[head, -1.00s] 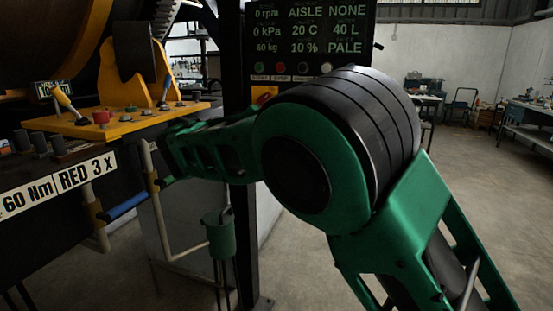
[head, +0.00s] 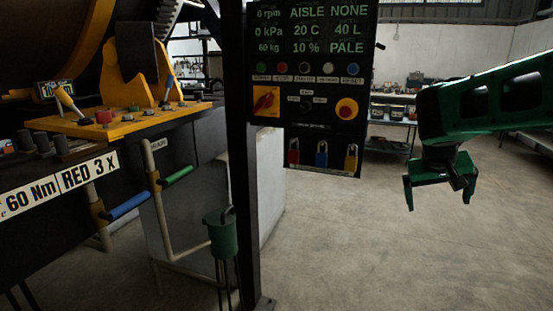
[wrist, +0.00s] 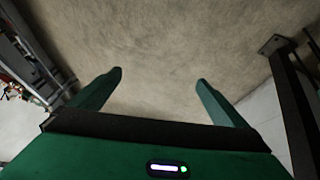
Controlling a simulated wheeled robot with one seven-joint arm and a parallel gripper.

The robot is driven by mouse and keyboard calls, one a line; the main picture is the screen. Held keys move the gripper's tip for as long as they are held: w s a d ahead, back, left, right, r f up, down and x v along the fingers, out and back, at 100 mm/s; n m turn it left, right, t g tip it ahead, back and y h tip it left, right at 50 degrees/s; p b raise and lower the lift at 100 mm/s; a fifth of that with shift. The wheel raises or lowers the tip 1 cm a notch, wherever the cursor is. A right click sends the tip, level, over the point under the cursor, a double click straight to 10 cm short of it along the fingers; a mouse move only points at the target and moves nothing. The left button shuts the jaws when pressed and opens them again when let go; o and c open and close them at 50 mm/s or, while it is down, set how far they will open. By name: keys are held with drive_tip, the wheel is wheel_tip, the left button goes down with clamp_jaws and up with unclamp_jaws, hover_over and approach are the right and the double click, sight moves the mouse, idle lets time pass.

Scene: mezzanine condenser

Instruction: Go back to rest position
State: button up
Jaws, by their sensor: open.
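My gripper (head: 440,190) hangs at the right of the head view, fingers pointing down, in free air to the right of the control panel. In the wrist view my gripper (wrist: 160,82) is open, with its two green fingers wide apart. Nothing is between them except a view of the bare concrete floor (wrist: 160,40) below. My green arm comes in from the right edge of the head view.
A control panel (head: 318,130) on a dark post (head: 240,150) carries buttons, a red switch and padlocks. A yellow bench plate (head: 130,122) with levers, blue and green handles (head: 125,207) and a green cup (head: 221,236) are at left. The floor at right is clear.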

drive_tip(key=s+f+m+g+y, duration=0.1)
drive_tip(key=s+f, duration=0.2)
drive_tip(key=s, duration=0.7)
drive_tip(key=s+f+m+g+y, duration=0.1)
drive_tip(key=s+f+y, duration=0.1)
drive_tip(key=s, duration=0.9)
drive_tip(key=s+f+m+g+y, duration=0.1)
drive_tip(key=s+f, duration=0.3)
drive_tip(key=s, duration=0.7)
drive_tip(key=shift+s+a+f+m+g+y, duration=0.15)
drive_tip(key=shift+s+a+m+g+y, duration=0.2)
drive_tip(key=shift+g+y, duration=0.2)
drive_tip(key=shift+w+d, duration=0.1)
drive_tip(key=shift+w, duration=0.05)
drive_tip(key=shift+w+f, duration=0.25)
drive_tip(key=shift+w, duration=0.35)
